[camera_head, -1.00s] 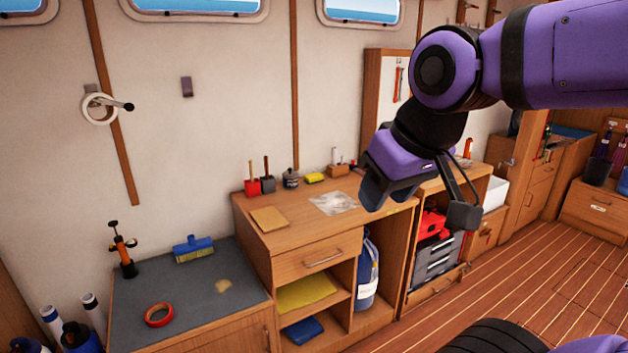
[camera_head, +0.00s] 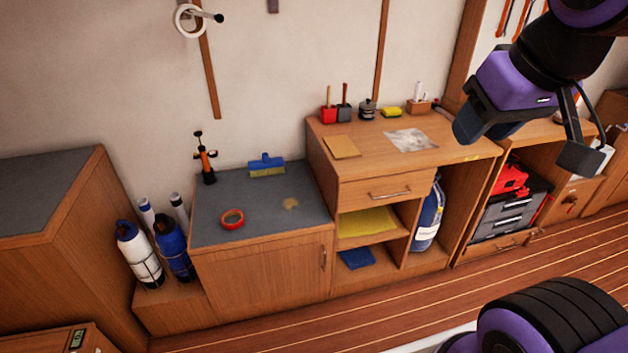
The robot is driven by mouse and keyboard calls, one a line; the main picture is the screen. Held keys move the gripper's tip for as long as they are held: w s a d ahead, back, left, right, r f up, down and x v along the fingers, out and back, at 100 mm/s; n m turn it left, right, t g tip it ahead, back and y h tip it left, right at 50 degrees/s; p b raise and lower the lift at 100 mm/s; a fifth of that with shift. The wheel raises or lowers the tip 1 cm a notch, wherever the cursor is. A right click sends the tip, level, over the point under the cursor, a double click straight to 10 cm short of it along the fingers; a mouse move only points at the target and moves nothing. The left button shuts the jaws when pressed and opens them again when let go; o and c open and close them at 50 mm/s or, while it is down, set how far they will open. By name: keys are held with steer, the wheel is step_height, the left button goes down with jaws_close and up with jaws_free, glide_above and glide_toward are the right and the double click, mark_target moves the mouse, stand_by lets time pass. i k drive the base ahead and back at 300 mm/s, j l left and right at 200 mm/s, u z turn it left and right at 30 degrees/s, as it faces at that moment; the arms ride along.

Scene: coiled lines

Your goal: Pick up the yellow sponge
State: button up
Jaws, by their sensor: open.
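The yellow sponge (camera_head: 391,112) is a small block at the back of the wooden workbench top (camera_head: 372,165), near the wall. It lies between a dark round pot (camera_head: 367,109) and a small wooden holder (camera_head: 418,107). My gripper (camera_head: 525,143) is open and empty, with its fingers spread. In the picture it is to the right of the sponge and looks nearer to me, in front of the bench's right end. The sponge is in full view.
Red and grey containers (camera_head: 336,113) with upright handles stand left of the pot. A tan sheet (camera_head: 341,146) and a whitish patch (camera_head: 410,140) lie on the bench top. A yellow cloth (camera_head: 367,222) lies on the shelf below. A lower grey-topped cabinet (camera_head: 262,215) stands left.

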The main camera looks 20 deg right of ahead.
mark_target(394, 112)
steer(key=i+l, duration=0.5)
steer(key=l, duration=0.15)
steer(key=i+l, duration=1)
steer(key=l, duration=0.25)
steer(key=i+l, duration=0.45)
steer(key=l, duration=0.15)
